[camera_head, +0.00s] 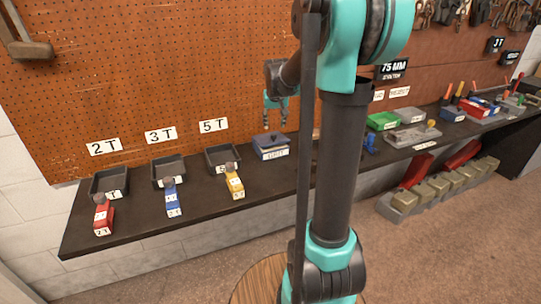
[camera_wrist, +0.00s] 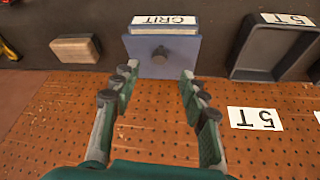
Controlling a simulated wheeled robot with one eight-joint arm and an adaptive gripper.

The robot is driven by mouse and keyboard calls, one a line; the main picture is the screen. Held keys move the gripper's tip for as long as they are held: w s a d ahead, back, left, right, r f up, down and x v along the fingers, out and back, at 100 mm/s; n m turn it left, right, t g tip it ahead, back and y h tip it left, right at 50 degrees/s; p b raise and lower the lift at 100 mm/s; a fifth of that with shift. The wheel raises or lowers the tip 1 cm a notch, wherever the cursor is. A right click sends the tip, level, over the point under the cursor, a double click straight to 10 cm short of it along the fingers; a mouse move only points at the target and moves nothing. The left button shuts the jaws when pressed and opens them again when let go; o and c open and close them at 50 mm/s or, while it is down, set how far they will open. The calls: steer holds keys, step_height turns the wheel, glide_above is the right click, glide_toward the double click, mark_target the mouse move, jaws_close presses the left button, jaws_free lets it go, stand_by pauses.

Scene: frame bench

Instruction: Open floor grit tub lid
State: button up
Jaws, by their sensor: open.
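The grit tub (camera_head: 272,154) stands on the dark bench, right of the three trays. It is a pale box with a label and a blue lid (camera_head: 268,141) that sits on top. In the wrist view the lid (camera_wrist: 185,48) shows a dark round knob (camera_wrist: 160,54) in its middle, and the label reads GRIT upside down. My gripper (camera_head: 276,122) is above the tub in the head view, fingers pointing down. In the wrist view my gripper (camera_wrist: 156,76) is open and empty, with its fingertips on either side of the knob's line and apart from it.
Dark trays (camera_head: 168,168) marked 2T, 3T and 5T stand to the left, with red, blue and yellow blocks in front. A pegboard (camera_head: 150,70) rises behind the bench. In the wrist view a tan block (camera_wrist: 75,49) lies beside the tub. My arm hides part of the bench.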

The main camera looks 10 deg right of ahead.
steer(key=d+v, duration=0.1)
steer(key=v, duration=0.8)
steer(key=s+a+f+g, duration=0.1)
steer(key=s+a+f, duration=0.2)
steer(key=s+f, duration=0.2)
steer(key=s+a+f+n+g+y, duration=0.1)
steer(key=s+a+f, duration=0.2)
steer(key=s, duration=0.6)
step_height(320, 180, down, 2)
steer(key=shift+s+f+g, duration=0.25)
steer(key=shift+s+g, duration=0.05)
steer(key=shift+s, duration=0.1)
steer(key=shift+a, duration=0.15)
